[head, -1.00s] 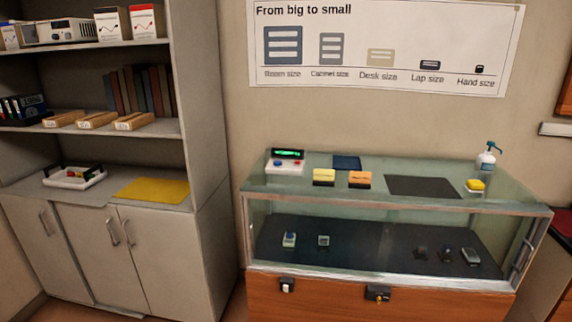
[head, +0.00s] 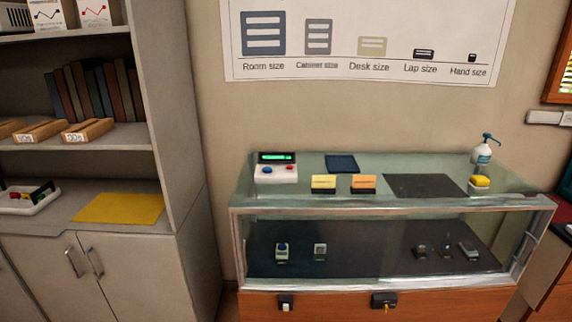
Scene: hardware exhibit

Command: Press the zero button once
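A small white device (head: 276,174) with a lit green display (head: 277,157) stands at the back left on top of the glass display case (head: 420,201). It has a blue button (head: 266,169) on its left and a red button (head: 290,168) on its right. Any labels on the buttons are too small to read, so I cannot tell which is the zero button. Neither of my grippers is in view.
An orange card block (head: 363,184), a yellow one (head: 324,184), a dark mat (head: 424,186), a yellow sponge (head: 480,182) and a pump bottle (head: 482,151) share the case top. Small devices lie inside the case. A shelf unit (head: 180,190) stands left.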

